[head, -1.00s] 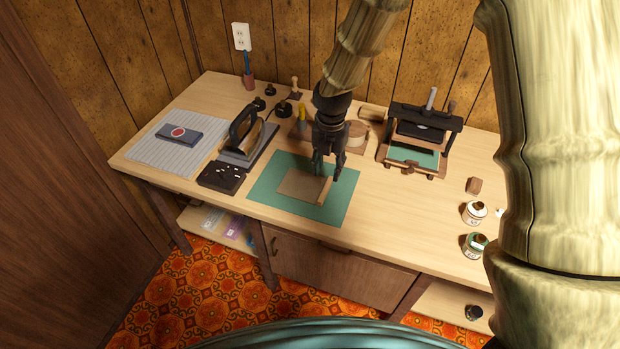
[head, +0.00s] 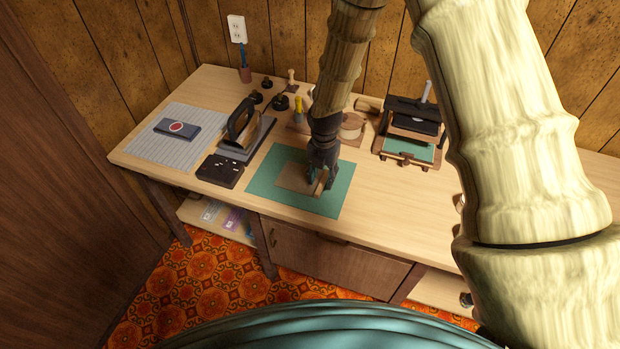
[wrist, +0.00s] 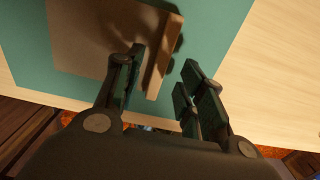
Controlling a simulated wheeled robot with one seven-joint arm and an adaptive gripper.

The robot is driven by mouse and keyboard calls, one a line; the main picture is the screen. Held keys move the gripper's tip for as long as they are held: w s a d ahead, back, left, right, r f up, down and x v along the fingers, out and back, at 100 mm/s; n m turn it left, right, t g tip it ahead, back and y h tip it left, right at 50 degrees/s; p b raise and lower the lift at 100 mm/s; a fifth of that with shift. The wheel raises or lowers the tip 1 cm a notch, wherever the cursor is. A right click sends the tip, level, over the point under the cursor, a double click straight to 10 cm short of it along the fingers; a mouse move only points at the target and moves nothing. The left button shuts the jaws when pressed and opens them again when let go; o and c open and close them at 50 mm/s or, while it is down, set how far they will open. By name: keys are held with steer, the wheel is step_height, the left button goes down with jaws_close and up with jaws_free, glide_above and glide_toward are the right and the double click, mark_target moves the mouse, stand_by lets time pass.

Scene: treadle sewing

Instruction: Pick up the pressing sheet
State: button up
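The pressing sheet, as I take it, is a flat brown sheet (head: 292,177) lying on a green mat (head: 262,190) at the front of the table. A raised wooden strip (head: 321,184) runs along its right side. In the wrist view the sheet (wrist: 85,35) is at upper left and the strip (wrist: 165,58) near the middle. My gripper (wrist: 163,75) is open, one finger on each side of the strip as seen from the wrist. Contact cannot be told. In the head view my gripper (head: 320,170) hides part of the strip.
Left of the mat are a black box (head: 219,171) and an iron (head: 240,132) on its stand. A striped cloth (head: 152,148) with a dark blue block (head: 177,129) lies farther left. A small press (head: 410,128) stands at the back right. The table right of the mat is clear.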

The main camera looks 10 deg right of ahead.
steer(key=shift+f, duration=1.15)
steer(key=shift+c, duration=0.3)
jaws_close()
